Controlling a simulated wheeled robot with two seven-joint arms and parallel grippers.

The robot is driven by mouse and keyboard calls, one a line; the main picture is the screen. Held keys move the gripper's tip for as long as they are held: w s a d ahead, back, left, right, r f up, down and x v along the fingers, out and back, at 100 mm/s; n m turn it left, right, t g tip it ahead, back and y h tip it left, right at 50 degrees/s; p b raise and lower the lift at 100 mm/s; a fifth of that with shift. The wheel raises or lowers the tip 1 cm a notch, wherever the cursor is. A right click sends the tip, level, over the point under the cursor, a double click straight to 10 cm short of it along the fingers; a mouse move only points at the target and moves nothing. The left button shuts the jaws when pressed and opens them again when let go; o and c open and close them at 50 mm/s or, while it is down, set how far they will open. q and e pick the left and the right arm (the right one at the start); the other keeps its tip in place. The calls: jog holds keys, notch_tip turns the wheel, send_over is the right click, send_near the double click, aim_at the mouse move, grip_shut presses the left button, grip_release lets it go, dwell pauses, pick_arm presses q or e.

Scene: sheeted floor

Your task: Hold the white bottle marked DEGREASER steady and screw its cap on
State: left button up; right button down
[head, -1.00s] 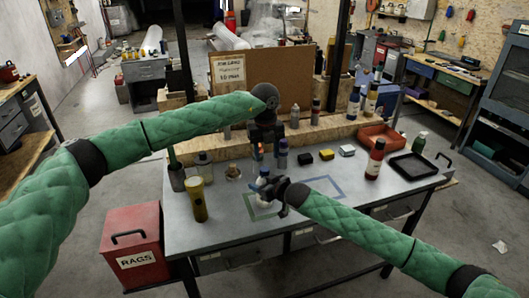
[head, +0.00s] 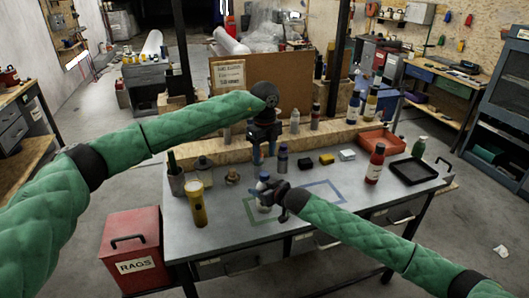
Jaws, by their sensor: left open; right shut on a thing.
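The white bottle (head: 264,201) stands upright at the front middle of the workbench, by a green taped outline. My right gripper (head: 276,198) is shut on it from the right and hides part of it. Its label is too small to read. The bottle's top looks bluish; I cannot tell whether that is a cap. My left gripper (head: 264,158) points down, open, above and behind the bottle as seen here, apart from it. I see nothing between its fingers.
A grey bottle (head: 283,159), yellow block (head: 326,160), red bottle (head: 375,165) and black tray (head: 414,172) stand on the bench (head: 345,210). A blue taped outline on the right is mostly clear.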

aim_at(264, 173)
pick_arm(q)
jog(key=shift+f, duration=3.95)
jog(key=c, duration=1)
jog(key=m, duration=0.6)
jog(key=shift+m, duration=0.3)
jog(key=o, duration=1.1)
jog(key=shift+c, duration=0.2)
jog(key=shift+r, duration=0.1)
